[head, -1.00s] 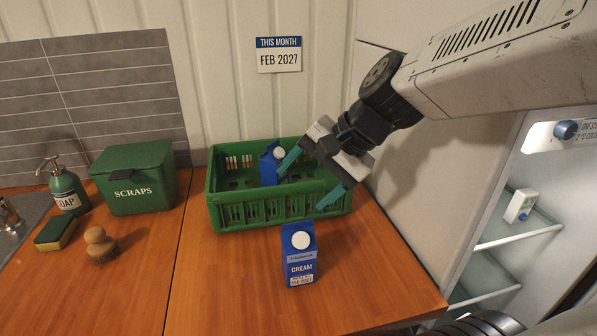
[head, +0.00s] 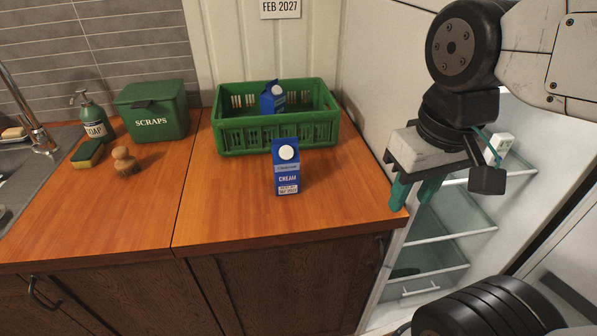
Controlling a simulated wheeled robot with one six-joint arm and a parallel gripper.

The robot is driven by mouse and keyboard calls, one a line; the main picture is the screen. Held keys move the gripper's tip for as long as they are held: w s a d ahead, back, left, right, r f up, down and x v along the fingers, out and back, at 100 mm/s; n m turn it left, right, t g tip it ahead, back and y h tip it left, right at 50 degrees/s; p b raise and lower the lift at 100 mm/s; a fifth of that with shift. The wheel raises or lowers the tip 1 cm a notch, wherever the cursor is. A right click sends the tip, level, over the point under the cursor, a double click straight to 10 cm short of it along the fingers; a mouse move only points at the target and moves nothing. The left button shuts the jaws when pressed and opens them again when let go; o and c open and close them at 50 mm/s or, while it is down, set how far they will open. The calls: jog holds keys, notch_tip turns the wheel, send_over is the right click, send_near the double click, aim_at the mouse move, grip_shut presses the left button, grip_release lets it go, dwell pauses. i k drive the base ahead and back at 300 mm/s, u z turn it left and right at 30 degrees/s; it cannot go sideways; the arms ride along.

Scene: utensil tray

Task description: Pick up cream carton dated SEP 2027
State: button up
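A blue cream carton (head: 286,168) stands upright on the wooden counter in front of the green crate. It has a white cap, and its small date label is too blurred to read surely. A second blue carton (head: 272,98) with a white cap is inside the green crate (head: 278,134); the crate's wall hides its lower part and I see no date on it. My gripper (head: 416,196) hangs at the right, past the counter's right end and in front of the fridge, well away from both cartons. Its two green fingers are apart with nothing seen between them.
The open fridge (head: 440,225) with glass shelves is at the right; a small white carton (head: 499,146) stands on a shelf. The scraps bin (head: 152,112), soap bottle (head: 92,120), sponge (head: 88,154) and brush (head: 124,161) are at the left. The counter's front is clear.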

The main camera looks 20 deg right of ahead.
aim_at(285, 159)
jog(key=z, duration=2.9)
jog(key=k, duration=1.5)
jog(key=u, duration=0.95)
